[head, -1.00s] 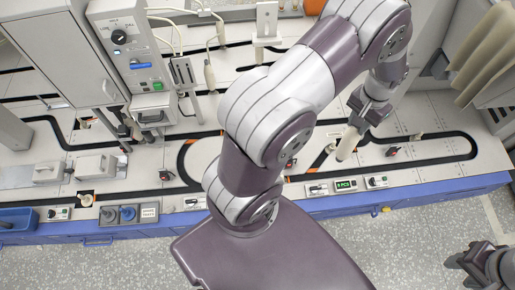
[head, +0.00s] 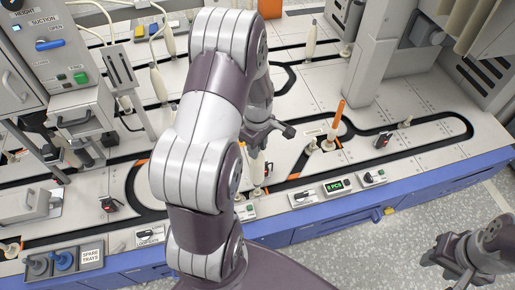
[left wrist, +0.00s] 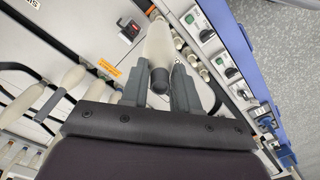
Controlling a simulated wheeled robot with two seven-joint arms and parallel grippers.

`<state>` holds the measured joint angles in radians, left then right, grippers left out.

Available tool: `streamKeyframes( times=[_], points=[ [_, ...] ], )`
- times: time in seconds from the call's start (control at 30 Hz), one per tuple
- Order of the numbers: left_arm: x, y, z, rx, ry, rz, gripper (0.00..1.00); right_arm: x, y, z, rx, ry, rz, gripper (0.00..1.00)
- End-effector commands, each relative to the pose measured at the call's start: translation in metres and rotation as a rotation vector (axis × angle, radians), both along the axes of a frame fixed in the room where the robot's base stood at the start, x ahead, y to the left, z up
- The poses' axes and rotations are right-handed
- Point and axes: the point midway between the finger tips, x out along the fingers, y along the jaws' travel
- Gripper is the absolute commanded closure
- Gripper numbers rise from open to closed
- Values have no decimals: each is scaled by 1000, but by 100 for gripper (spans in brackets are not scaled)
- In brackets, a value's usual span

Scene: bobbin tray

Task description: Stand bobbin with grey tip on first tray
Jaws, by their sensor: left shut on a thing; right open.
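My left gripper (head: 262,132) is shut on a cream bobbin (head: 258,172), which hangs below it over the conveyor track in the head view. In the left wrist view the bobbin (left wrist: 158,45) sits between the two fingers (left wrist: 158,92), with its dark grey tip (left wrist: 158,80) towards the camera. Its lower end is close to the front stretch of track; I cannot tell whether it touches anything. My right gripper (head: 450,262) is open and empty over the floor at lower right. I cannot tell which tray is the first one.
A red-topped switch (head: 383,140) lies further right. Control boxes and a counter display (head: 337,187) line the front edge. A spare trays bin (head: 62,260) is at lower left.

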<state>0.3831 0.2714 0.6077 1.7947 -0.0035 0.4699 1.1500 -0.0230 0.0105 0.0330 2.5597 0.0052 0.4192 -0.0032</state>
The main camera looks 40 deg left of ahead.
Motion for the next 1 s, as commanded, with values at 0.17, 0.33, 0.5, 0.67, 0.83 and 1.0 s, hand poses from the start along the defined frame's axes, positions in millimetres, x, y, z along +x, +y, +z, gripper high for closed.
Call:
streamKeyframes(
  times=[0.17, 0.33, 0.5, 0.67, 0.83, 1.0],
  points=[
    [0, 0, -32, 0, 0, -2, 100, 0, 0, -32, 0, 1, 0, 57],
    [0, 0, -44, 0, 0, -3, 100, 0, 0, -45, 0, 1, 0, 57],
    [0, 0, -42, 0, 0, -3, 100, 0, 0, -43, 0, 1, 0, 57],
    [0, 0, -42, 0, 0, -3, 100, 0, 0, -43, 0, 1, 0, 57],
    [0, 0, -42, 0, 0, -3, 100, 0, 0, -43, 0, 1, 0, 57],
    [0, -1, -41, 0, 0, -4, 100, 0, 0, -40, 0, 1, 0, 57]
  ],
)
